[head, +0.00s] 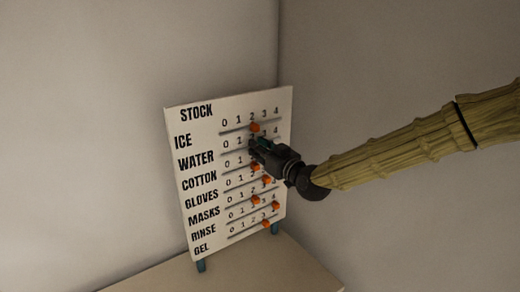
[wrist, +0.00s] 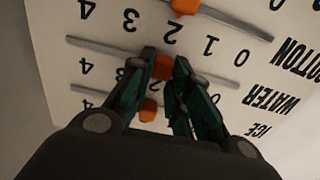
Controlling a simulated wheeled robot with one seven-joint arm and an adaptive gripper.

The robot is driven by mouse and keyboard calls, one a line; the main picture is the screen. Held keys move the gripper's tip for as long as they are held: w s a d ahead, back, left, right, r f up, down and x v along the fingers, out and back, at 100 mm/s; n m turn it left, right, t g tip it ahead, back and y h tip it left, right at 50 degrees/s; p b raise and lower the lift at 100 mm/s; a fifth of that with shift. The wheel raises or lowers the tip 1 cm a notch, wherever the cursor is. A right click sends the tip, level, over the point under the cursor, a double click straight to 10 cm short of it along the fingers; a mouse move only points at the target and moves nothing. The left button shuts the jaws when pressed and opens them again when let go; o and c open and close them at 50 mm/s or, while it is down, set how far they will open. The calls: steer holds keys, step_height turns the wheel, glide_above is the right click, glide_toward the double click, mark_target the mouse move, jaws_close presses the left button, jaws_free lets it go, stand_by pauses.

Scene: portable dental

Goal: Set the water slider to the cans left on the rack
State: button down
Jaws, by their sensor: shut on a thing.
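The white stock board (head: 210,250) stands upright with several labelled slider rows, each numbered 0 to 4. My gripper (head: 254,142) reaches in from the right to the water row, second from the top. In the wrist view, which shows the board upside down, my gripper (wrist: 163,72) is shut on the orange water knob (wrist: 163,64). The knob sits at about 2; the fingers hide part of the numbers there. The water label (wrist: 270,95) is to its right. The rack and cans are not in view.
The ice knob (head: 254,127) is just above my gripper, near 2, and the cotton knob (wrist: 183,6) is close on the other side. Other orange knobs sit on lower rows. The board stands on blue feet (head: 201,266) on a pale tabletop (head: 265,270), near a wall corner.

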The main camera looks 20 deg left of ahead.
steer(key=shift+w, duration=0.1)
steer(key=w+d+b, duration=0.2)
steer(key=w, duration=0.1)
steer(key=shift+w+d, duration=0.15)
steer(key=shift+d, duration=0.2)
steer(key=c, duration=1.3)
jaws_free()
steer(key=v, duration=1.2)
steer(key=shift+f, duration=0.1)
